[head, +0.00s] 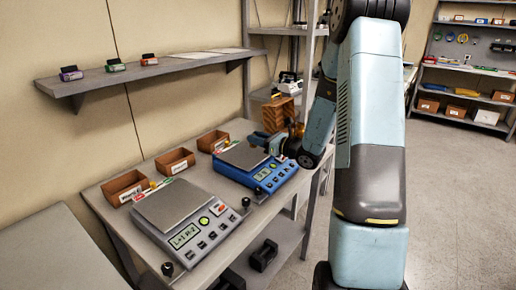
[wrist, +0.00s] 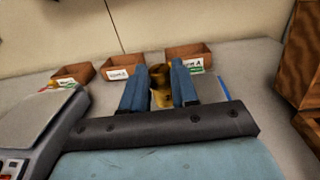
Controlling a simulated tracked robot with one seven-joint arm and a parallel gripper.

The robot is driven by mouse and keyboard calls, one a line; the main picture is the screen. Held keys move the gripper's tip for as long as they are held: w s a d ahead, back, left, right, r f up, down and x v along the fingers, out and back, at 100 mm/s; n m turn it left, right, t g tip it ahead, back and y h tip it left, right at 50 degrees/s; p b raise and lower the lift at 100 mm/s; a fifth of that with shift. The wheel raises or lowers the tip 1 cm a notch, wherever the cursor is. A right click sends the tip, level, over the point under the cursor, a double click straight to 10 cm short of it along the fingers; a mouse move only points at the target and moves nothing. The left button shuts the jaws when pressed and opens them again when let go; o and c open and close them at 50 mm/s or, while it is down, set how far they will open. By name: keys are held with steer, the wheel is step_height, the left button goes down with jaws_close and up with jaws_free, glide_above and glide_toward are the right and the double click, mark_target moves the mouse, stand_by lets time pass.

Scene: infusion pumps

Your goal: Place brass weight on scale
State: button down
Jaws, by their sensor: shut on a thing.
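My gripper (wrist: 160,84) is shut on the brass weight (wrist: 160,96), which sits between its two blue fingers in the wrist view. In the head view my gripper (head: 274,142) is at the right end of the bench, by the back right of the blue scale (head: 262,179). The blue scale has a bare grey pan. A grey scale (head: 187,230) with a larger bare pan and a lit display stands nearer on the left. A scale (wrist: 38,118) shows at the left of the wrist view. I cannot tell whether the weight touches the bench.
Several small brown bins, including one at the left (head: 125,187), line the back of the bench. A wooden box (head: 279,114) stands at the bench's far end. A wall shelf (head: 150,72) hangs above. Small dark knobs stand near the front edge.

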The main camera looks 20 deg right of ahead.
steer(key=shift+w+a+f, duration=0.1)
steer(key=shift+w+f, duration=0.55)
steer(key=shift+f, duration=1.55)
steer(key=shift+f, duration=0.1)
steer(key=c, duration=0.9)
jaws_free()
steer(key=shift+o, duration=0.2)
